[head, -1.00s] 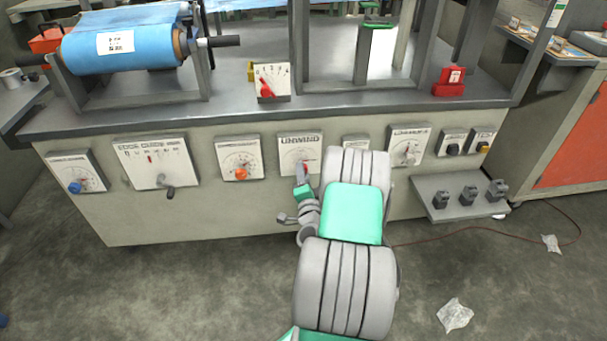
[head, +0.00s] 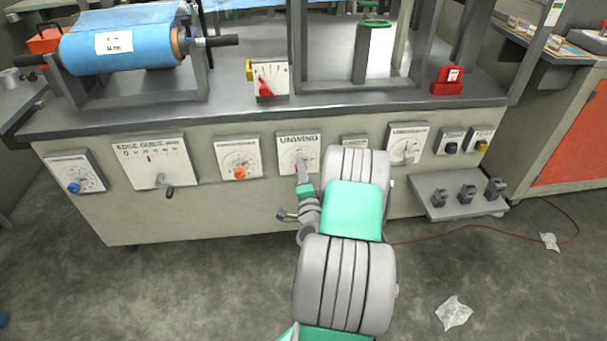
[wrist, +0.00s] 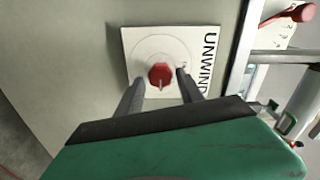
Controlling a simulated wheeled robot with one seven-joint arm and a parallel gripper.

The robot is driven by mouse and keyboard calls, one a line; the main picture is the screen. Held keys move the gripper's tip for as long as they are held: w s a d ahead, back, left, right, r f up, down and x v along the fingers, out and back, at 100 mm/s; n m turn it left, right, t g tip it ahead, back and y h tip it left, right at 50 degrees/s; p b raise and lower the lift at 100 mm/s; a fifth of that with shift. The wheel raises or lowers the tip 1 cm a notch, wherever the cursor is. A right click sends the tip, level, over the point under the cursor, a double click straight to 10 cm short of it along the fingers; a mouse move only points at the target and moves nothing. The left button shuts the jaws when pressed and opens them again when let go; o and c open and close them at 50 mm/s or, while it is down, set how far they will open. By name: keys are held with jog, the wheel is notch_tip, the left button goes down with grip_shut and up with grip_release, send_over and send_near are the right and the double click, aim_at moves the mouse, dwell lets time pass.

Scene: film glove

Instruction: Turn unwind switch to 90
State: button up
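The unwind switch is a red knob (wrist: 160,75) on a white dial plate (wrist: 137,46) marked UNWIND. In the head view the plate (head: 298,140) is on the front of the machine, and my arm and gripper partly cover the knob. My gripper (wrist: 158,84) points at the plate in the wrist view. Its two fingers are apart, one on each side of the red knob. I see a gap between each finger and the knob, so the gripper is open. Where the knob points on the scale is too small to read.
An edge guide panel (head: 155,155) and an orange-knob dial (head: 239,158) are to the left on the same machine front. Another dial panel (head: 407,144) is to the right. A small shelf (head: 458,206) with several dark grey parts sticks out at the right.

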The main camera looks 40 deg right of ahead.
jog(key=shift+o, duration=0.8)
jog(key=shift+w+a, duration=0.1)
jog(key=shift+a, duration=0.1)
jog(key=b+v, duration=0.1)
jog(key=v, duration=0.6)
jog(key=shift+s+b, duration=0.4)
jog(key=shift+a+r, duration=0.15)
jog(key=shift+r, duration=0.05)
